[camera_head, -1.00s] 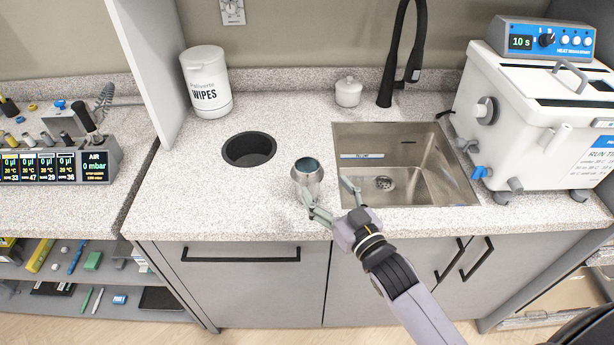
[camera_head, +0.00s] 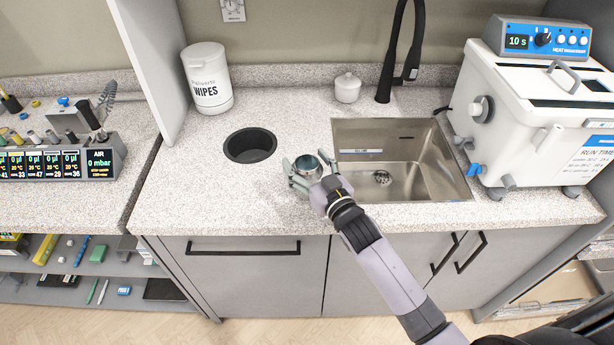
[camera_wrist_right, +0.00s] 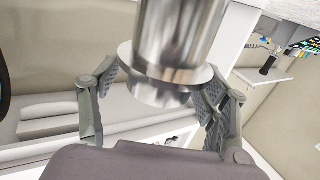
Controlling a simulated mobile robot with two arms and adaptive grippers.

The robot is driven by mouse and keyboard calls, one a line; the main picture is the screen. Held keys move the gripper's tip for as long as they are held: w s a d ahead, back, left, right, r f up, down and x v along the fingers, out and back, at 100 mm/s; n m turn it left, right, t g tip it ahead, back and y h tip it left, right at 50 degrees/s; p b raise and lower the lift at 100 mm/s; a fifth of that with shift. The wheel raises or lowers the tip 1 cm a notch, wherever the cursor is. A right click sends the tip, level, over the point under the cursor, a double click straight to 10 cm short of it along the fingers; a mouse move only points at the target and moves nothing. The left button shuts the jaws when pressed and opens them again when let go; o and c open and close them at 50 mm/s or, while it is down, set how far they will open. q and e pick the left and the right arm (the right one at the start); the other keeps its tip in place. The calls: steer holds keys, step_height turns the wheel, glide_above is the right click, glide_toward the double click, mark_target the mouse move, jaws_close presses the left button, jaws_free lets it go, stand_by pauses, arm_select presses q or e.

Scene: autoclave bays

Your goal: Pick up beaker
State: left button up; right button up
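The beaker (camera_head: 309,167) is a shiny metal vessel with an open top. It stands on the speckled counter, between the round hole and the sink. My right gripper (camera_head: 307,171) reaches it from the front, with one finger on each side of it. In the right wrist view the beaker (camera_wrist_right: 180,45) fills the upper middle, between the spread grey fingers (camera_wrist_right: 160,95). The fingers are close to it, and firm contact on both sides is not clear. The gripper hides the beaker's lower front in the head view. My left gripper is not in view.
The steel sink (camera_head: 440,165) with a black faucet (camera_head: 386,80) is right of the beaker. A dark round hole (camera_head: 250,146) lies left. A wipes tub (camera_head: 207,85), a small white jar (camera_head: 347,88) and a white water bath (camera_head: 540,125) stand farther off. The counter's front left is clear.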

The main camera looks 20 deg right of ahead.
steer(key=c, duration=1.5)
